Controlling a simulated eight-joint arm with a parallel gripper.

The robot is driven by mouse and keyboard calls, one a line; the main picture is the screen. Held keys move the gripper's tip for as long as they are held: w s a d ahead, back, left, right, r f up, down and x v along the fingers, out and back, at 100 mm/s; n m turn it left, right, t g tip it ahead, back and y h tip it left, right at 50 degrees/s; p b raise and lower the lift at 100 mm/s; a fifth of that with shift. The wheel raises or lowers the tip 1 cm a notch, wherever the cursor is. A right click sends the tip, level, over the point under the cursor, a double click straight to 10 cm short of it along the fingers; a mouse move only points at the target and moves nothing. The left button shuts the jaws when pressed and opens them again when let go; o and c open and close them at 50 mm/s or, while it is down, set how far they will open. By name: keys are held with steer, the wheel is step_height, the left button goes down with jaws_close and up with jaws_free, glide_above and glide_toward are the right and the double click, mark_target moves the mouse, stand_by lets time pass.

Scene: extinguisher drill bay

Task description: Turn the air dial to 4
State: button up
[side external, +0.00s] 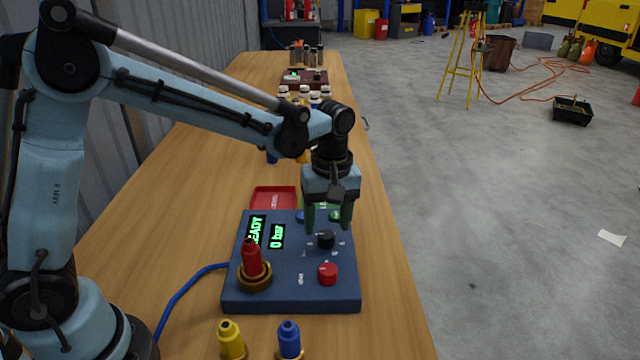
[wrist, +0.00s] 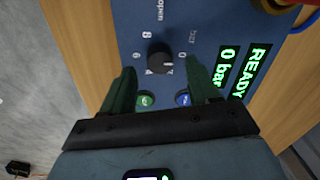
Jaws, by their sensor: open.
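The air dial is a black round knob (side external: 325,239) on the sloping top of a blue control box (side external: 290,293). In the wrist view the dial (wrist: 159,62) has a ring of numbers and a white mark pointing towards the 0 side. The display (side external: 277,236) reads READY and 0 bar. My gripper (side external: 328,226) hangs over the box, pointing down, with its green fingers apart. In the wrist view my gripper (wrist: 172,82) has one finger to each side of the dial, with nothing held; I cannot tell whether they touch it.
A red knob (side external: 327,273), a green button (wrist: 146,100) and a blue button (wrist: 183,99) are on the box. A red bottle (side external: 251,262) stands in a brass ring there. A red tray (side external: 274,198) lies behind; yellow (side external: 231,338) and blue (side external: 289,338) bottles stand in front.

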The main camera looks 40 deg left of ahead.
steer(key=shift+f, duration=1.2)
steer(key=c, duration=1)
steer(key=shift+c, duration=0.2)
